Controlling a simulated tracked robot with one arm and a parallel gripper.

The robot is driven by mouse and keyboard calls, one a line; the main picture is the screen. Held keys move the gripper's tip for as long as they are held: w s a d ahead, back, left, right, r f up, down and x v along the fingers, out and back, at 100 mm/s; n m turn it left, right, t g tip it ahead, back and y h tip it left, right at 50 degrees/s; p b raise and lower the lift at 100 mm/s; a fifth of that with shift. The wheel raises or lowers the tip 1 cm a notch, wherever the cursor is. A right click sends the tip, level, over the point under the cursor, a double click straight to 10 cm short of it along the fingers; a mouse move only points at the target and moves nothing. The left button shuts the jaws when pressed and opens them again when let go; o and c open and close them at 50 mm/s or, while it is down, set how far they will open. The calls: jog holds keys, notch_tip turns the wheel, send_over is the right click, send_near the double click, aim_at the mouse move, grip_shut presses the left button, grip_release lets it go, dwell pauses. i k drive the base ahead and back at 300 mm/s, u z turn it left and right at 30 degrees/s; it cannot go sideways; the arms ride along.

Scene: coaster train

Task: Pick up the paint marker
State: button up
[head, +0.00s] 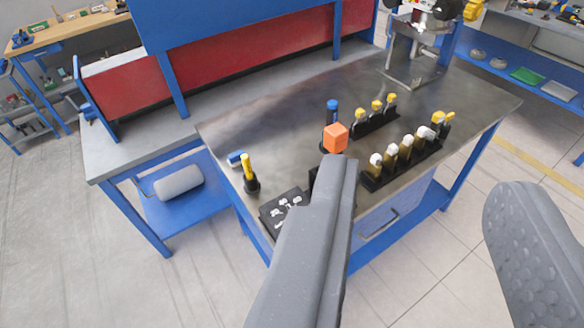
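I cannot tell for sure which item is the paint marker. A yellow stick-like item (247,167) stands upright in a small black holder (251,185) at the near left of the metal-topped bench (290,110). A dark upright item with a blue top (332,106) stands farther back, behind an orange block (335,138). A small blue and white item (236,157) lies by the yellow one. My gripper (422,182) is open and empty, its grey fingers wide apart in front of the bench. The left finger hides part of the bench's front edge.
A black rack (402,165) holds several pale, yellow-topped items, with another rack (376,118) behind. A black tray (283,208) with small white parts sits at the near edge. A grey machine (415,55) stands at the back. Tiled floor (440,280) is clear at right.

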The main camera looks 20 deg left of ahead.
aim_at(245, 158)
jog(key=z, duration=0.15)
jog(key=i, duration=1)
jog(key=u, duration=0.05)
